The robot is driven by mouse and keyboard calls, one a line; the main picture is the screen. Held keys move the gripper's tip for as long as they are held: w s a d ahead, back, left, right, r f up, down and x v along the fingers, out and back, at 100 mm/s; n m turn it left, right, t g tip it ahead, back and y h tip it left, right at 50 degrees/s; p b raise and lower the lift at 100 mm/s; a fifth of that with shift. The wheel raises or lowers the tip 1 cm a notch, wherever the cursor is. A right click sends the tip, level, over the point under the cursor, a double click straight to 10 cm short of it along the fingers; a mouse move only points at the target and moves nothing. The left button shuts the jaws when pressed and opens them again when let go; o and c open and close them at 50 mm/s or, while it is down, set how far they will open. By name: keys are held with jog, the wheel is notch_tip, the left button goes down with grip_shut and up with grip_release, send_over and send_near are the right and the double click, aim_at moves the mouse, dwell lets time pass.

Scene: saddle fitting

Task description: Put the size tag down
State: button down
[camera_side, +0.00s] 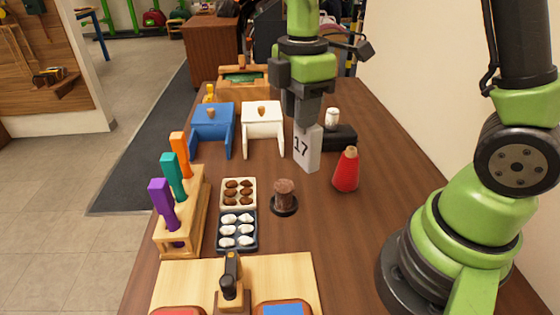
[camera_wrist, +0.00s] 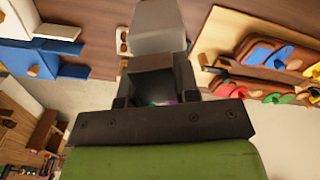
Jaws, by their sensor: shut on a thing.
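The size tag (camera_side: 308,152) is a pale grey upright plate with a black "17" on its face. My gripper (camera_side: 304,124) is shut on its top end from above. In the side view the tag hangs upright between the white stand and the red cone; I cannot tell whether its lower edge touches the table. In the wrist view the tag (camera_wrist: 157,28) shows as a plain grey slab beyond my gripper (camera_wrist: 155,90). Its numbered face is not visible there.
A red cone (camera_side: 346,170) stands close right of the tag. A black block (camera_side: 338,138) with a white-capped jar (camera_side: 332,118) is behind. White (camera_side: 262,118) and blue (camera_side: 213,118) stands are left. A brown cylinder (camera_side: 284,192) stands in front. Bare table (camera_side: 340,235) lies front right.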

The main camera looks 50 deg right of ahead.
jog(key=w+d+n, duration=0.3)
jog(key=w+n, duration=0.1)
jog(key=w, duration=0.2)
jog(key=w+d+n, duration=0.4)
jog(key=w+n, duration=0.1)
jog(key=w, duration=0.2)
notch_tip(320, 180, down, 11)
jog(key=shift+r, duration=0.15)
jog(key=shift+a, duration=0.1)
jog(key=c, duration=0.8)
grip_release()
jog(key=shift+c, duration=0.2)
